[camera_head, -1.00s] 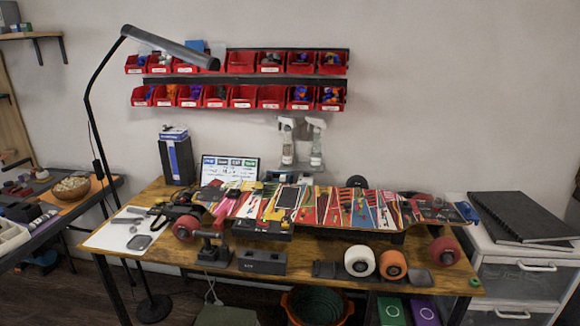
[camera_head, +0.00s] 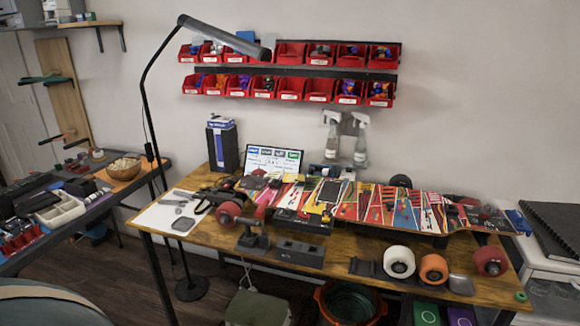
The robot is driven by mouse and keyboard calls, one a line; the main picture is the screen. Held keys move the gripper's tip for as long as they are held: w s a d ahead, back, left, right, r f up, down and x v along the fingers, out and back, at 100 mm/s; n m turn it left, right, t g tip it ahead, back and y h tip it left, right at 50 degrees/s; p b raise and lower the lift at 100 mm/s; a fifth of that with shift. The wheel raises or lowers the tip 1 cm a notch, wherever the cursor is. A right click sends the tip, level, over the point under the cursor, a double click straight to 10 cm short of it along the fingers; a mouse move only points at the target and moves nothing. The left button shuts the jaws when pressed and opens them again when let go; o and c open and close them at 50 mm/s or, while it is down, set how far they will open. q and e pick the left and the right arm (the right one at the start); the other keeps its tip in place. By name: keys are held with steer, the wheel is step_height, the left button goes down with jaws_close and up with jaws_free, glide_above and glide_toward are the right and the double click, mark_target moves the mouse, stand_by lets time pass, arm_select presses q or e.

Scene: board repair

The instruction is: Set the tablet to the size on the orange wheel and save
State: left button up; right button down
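A tablet (camera_head: 273,160) with a white screen and blue, dark and green blocks along its top stands upright at the back of the wooden table. Its text is too small to read. The orange wheel (camera_head: 433,268) stands at the front right of the table, next to a white wheel (camera_head: 399,262). Any size mark on the orange wheel is too small to read. Neither of my grippers is in view.
A colourful skateboard deck (camera_head: 375,206) with a dark device on it lies across the table (camera_head: 180,252), in front of the tablet. A black lamp (camera_head: 147,110) stands at the left. Red bins (camera_head: 291,88) hang on the wall.

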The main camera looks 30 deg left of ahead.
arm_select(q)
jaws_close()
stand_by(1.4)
